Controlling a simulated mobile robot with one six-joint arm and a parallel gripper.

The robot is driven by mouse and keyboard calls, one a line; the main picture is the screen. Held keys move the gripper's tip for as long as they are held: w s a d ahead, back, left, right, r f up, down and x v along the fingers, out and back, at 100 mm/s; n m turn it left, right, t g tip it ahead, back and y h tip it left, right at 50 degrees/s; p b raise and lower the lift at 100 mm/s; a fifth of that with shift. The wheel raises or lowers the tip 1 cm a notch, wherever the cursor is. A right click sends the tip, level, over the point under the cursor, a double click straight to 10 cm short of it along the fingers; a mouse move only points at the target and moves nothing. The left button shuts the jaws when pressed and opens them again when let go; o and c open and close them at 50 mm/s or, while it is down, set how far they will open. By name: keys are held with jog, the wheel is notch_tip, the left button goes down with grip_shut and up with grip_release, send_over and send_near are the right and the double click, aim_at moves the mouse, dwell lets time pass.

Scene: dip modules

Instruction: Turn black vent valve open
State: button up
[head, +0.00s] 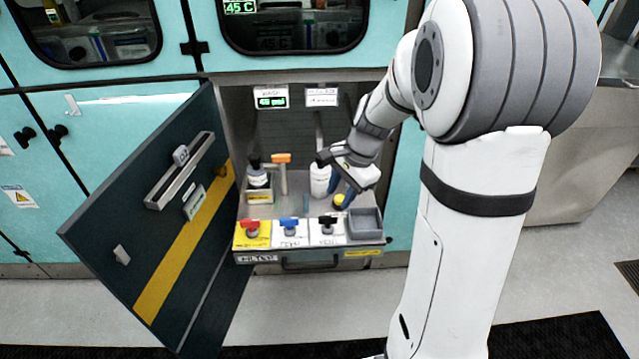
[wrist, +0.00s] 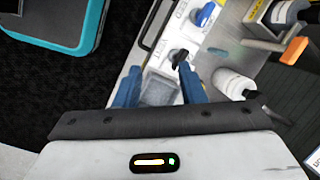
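The black vent valve (head: 328,221) stands on a white labelled plate at the front of the pull-out tray, right of the blue valve (head: 290,224) and the red valve (head: 251,227). In the head view its handle bar lies roughly left to right. My gripper (head: 343,191) is above and slightly behind it, apart from it. In the wrist view my gripper (wrist: 158,67) has its two blue fingers spread with nothing held. There the black valve (wrist: 180,57) shows just beyond the right fingertip. The blue valve (wrist: 204,15) is farther off.
A grey bin (head: 366,223) sits right of the black valve. White bottle (head: 319,180), dark-capped bottle (head: 257,174) and an orange-handled pipe (head: 281,159) stand behind the valves. The open cabinet door (head: 150,215) blocks the left side.

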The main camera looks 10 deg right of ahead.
aim_at(329, 217)
jog(key=w+f+m, duration=0.2)
jog(key=f, duration=0.3)
jog(key=w+f+m+y, duration=0.1)
jog(key=w+f+m, duration=0.1)
jog(key=f, duration=0.4)
jog(key=w+f+m, duration=0.3)
jog(key=f, duration=0.3)
jog(key=shift+w+a, duration=0.15)
jog(key=shift+w, duration=0.2)
jog(key=shift+y, duration=0.3)
jog(key=shift+c, duration=0.3)
jog(key=shift+r, duration=0.1)
grip_shut()
